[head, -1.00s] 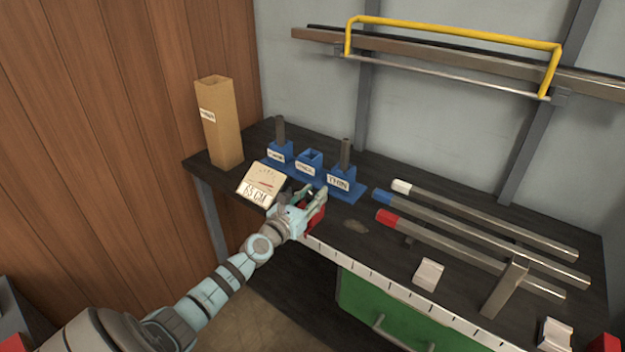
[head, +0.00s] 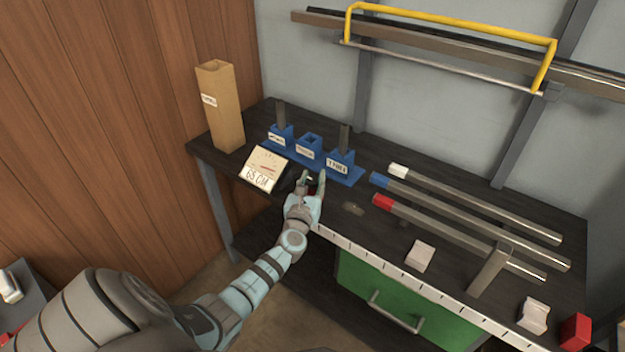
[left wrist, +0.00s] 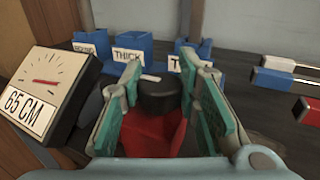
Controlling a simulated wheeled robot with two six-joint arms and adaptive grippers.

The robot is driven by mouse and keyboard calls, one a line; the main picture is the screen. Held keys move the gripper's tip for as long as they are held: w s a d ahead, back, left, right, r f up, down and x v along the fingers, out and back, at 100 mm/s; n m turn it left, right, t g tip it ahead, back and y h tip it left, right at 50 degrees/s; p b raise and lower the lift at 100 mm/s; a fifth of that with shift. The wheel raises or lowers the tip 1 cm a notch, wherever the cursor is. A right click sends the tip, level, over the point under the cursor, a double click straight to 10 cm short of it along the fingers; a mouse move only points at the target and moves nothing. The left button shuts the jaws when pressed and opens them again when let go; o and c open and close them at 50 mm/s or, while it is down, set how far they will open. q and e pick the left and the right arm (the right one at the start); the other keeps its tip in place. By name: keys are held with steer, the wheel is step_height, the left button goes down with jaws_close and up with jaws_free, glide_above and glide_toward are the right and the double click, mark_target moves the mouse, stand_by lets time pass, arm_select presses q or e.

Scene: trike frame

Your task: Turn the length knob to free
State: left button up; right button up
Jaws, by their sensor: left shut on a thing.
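The length knob (left wrist: 160,97) is a dark round cap with a white mark on top, on a red block (left wrist: 150,138) in the left wrist view. My left gripper (head: 312,180) is at the front edge of the bench, beside the gauge. In the left wrist view its two green-padded fingers (left wrist: 168,100) stand on either side of the knob and are shut on it. The gauge (head: 265,168) reads 65 CM and has a red needle; it also shows in the left wrist view (left wrist: 45,90). No wording for the knob's setting is legible. My right gripper is out of view.
A blue holder with labelled sockets (head: 308,150) stands just behind the gripper. A tall tan box (head: 220,105) is at the back left. Several tubes with white, blue and red ends (head: 480,205) lie to the right. A ruler strip (head: 400,280) runs along the front edge.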

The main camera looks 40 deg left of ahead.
arm_select(q)
steer(key=o, duration=0.9)
steer(key=v, duration=1.2)
steer(key=shift+d, duration=0.1)
